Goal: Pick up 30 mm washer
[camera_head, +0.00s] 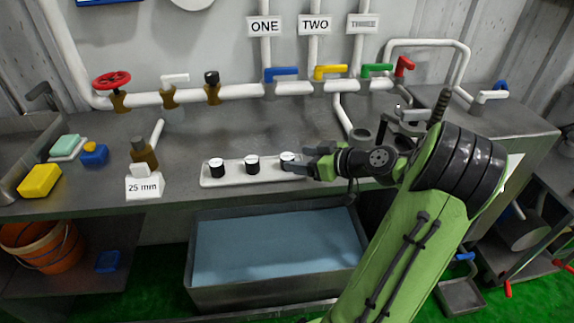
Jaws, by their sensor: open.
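A pale tray (234,178) on the counter holds a row of small black cylinders with white tops: a left one (216,168), a middle one (252,164) and a right one (287,157). They may be the washers, but any size marks on them are too small to read. My gripper (296,161) is open at the right end of the tray, pointing left. Its fingers are at the right cylinder and hide part of it. I cannot tell whether they touch it or are around it.
A block marked "25 mm" (144,188) with a brass fitting stands left of the tray. Pipes with coloured valve handles run along the wall behind. A yellow sponge (40,180) lies at far left. A water-filled trough (275,290) is below the counter's front edge.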

